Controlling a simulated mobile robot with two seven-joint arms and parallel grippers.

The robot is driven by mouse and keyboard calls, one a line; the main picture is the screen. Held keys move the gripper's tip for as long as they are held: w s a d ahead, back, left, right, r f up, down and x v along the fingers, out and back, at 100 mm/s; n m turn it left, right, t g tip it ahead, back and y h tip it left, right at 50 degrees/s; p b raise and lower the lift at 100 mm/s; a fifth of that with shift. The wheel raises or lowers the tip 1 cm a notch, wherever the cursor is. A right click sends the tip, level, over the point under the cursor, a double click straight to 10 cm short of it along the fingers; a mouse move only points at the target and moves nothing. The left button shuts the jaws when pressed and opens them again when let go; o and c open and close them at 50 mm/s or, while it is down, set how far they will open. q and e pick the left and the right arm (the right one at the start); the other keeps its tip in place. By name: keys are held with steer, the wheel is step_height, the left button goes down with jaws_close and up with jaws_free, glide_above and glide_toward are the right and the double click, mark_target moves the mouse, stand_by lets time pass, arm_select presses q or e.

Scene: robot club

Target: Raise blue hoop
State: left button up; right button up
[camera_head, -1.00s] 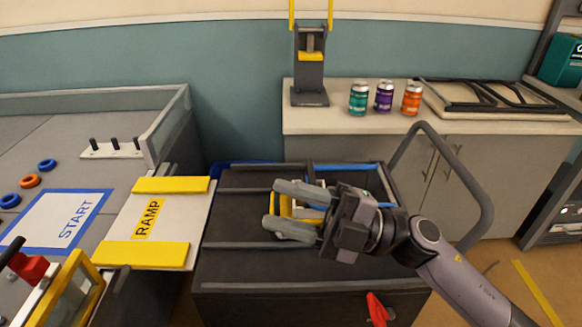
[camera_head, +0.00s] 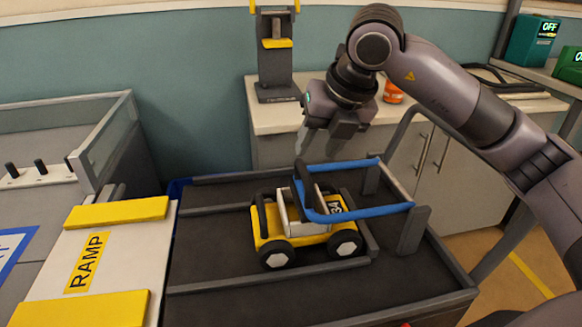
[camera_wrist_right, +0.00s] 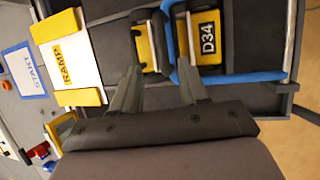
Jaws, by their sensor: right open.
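The blue hoop (camera_head: 375,211) is a U-shaped bar, low over the cart, reaching around a yellow and white wheeled vehicle (camera_head: 275,240) marked 34. Its right ends meet grey posts (camera_head: 413,232). My right gripper (camera_head: 325,147) is open and empty, pointing down just above the hoop's far left part. In the right wrist view the gripper (camera_wrist_right: 158,76) has its fingers apart, and the hoop (camera_wrist_right: 258,76) runs from between them toward the right. I cannot tell whether a finger touches it. My left gripper is not in view.
The dark cart (camera_head: 215,285) has grey rails and a bent handle at right. A ramp (camera_head: 125,255) with yellow strips adjoins it at left. Behind are a counter (camera_head: 265,115) with an orange can (camera_head: 393,93) and a grey-yellow stand (camera_head: 277,60).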

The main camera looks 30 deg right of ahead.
mark_target(305, 170)
steer(key=x, duration=0.2)
steer(key=b+x, duration=0.1)
steer(key=x, duration=0.4)
steer(key=shift+w+d, duration=0.1)
steer(key=shift+d, duration=0.15)
steer(key=shift+r, duration=0.1)
jaws_close()
